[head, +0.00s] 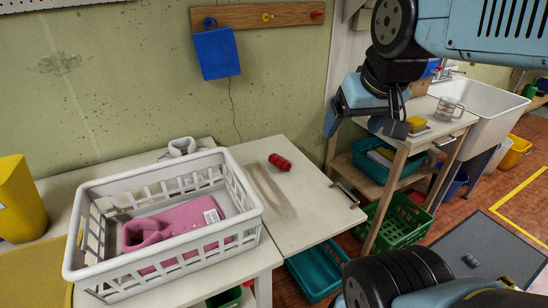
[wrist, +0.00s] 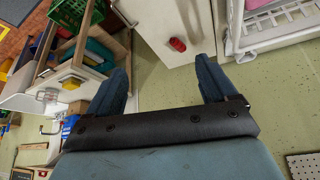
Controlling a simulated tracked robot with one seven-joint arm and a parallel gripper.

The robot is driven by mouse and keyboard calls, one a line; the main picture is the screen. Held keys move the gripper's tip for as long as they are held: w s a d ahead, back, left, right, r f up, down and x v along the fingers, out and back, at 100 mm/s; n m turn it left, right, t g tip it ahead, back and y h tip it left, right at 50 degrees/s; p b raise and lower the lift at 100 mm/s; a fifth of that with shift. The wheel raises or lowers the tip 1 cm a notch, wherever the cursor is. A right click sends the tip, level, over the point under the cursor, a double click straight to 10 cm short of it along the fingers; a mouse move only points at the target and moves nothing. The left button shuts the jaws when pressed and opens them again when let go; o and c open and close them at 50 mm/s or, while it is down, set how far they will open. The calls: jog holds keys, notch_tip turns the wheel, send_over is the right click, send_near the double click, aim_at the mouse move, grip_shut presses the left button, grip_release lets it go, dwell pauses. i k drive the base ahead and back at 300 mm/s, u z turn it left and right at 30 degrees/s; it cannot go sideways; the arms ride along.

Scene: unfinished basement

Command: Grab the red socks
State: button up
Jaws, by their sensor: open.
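The red socks (head: 279,162), a small rolled red bundle, lie on the pale worktop (head: 310,225) to the right of the white basket. They also show in the wrist view (wrist: 178,44), beyond the gap between my fingers and nearer the right one. My gripper (head: 362,127) is open and empty. In the head view it hangs to the right of the socks, above the worktop's right side and in front of the wooden shelf cart. In the wrist view my gripper (wrist: 161,72) has its two blue fingers spread wide, apart from the socks.
A white laundry basket (head: 250,203) holds a pink garment (head: 170,222). A grey bundle (head: 182,146) lies behind it. The worktop around the socks is mostly clear.

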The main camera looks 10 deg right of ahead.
aim_at(279, 162)
jog(key=k, duration=0.5)
jog(key=z, duration=0.95)
jog(key=k, duration=0.7)
jog(key=u, duration=1.2)
jog(key=i, duration=1)
jog(key=z, duration=0.1)
